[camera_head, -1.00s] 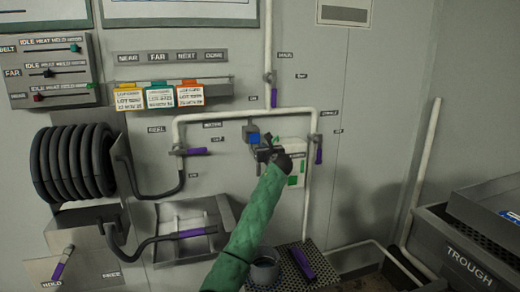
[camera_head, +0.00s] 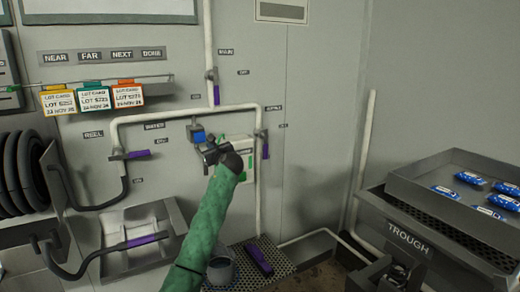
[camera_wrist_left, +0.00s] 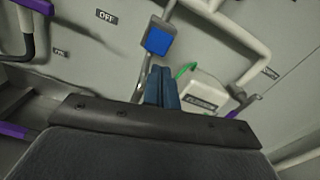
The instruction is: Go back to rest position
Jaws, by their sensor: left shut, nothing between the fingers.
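My left gripper (camera_head: 212,152) is at the end of the green-sleeved arm, raised in front of the wall by the white pipes. Its fingers (camera_wrist_left: 161,88) show closed together in the left wrist view, with nothing between them. A small blue block (camera_head: 198,137) on the wall fitting is just above and behind the gripper; it also shows in the left wrist view (camera_wrist_left: 157,41). A white box (camera_head: 246,160) with green marks is partly hidden behind the gripper. A dark gripper-like part (camera_head: 395,272) shows at the bottom right edge, perhaps my right gripper; its jaws are unclear.
A tray (camera_head: 420,188) with several blue packets (camera_head: 470,178) stands at the right above the trough (camera_head: 408,239). A black hose reel (camera_head: 20,180) and a wall basin (camera_head: 115,265) are at the left. A grey cup (camera_head: 221,270) stands below the arm.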

